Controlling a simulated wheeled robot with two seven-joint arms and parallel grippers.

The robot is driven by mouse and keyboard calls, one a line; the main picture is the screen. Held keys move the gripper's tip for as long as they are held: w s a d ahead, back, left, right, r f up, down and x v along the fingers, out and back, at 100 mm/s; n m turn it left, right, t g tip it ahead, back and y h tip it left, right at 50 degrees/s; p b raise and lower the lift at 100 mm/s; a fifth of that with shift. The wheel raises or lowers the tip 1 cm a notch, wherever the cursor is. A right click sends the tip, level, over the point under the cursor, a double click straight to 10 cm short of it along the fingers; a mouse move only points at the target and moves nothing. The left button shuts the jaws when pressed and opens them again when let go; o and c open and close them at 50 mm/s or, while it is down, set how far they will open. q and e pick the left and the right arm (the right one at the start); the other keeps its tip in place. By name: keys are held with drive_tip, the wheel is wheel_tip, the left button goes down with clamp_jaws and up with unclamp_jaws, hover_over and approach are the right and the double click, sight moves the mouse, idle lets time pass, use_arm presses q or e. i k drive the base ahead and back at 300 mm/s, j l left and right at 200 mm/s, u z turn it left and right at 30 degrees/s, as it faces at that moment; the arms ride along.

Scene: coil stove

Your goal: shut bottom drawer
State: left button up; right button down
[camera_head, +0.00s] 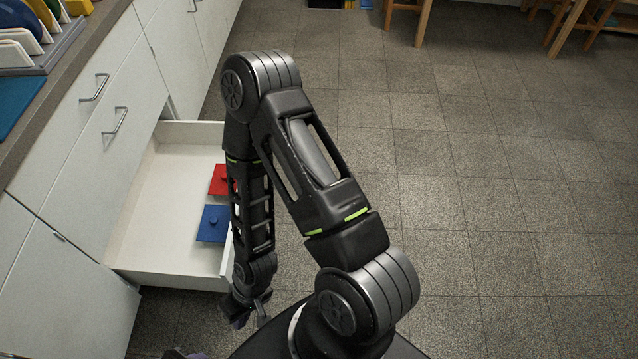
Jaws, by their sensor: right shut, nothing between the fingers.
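The bottom drawer (165,190) is pulled out from the white cabinet at the left, below the counter. It is white inside. A red square lid (219,179) and a blue square lid (212,224) with a knob lie in it, near its front side. My right arm arches over the floor and hangs down along the drawer's front, hiding most of that front panel. My right gripper (249,316) is low, just outside the drawer's near front corner, shut and empty. Whether it touches the drawer I cannot tell. My left gripper does not show clearly.
The closed cabinet fronts (108,98) with bar handles stand above and beside the drawer. The counter (50,75) holds a dish rack (62,45) with plates. The tiled floor (480,190) to the right is clear. Wooden furniture legs (565,28) stand at the far right.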

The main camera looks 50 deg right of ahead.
sight(153, 242)
drive_tip(key=z, duration=1.1)
drive_tip(key=i+l+u, duration=0.25)
drive_tip(key=u, duration=0.2)
drive_tip(key=i, duration=0.1)
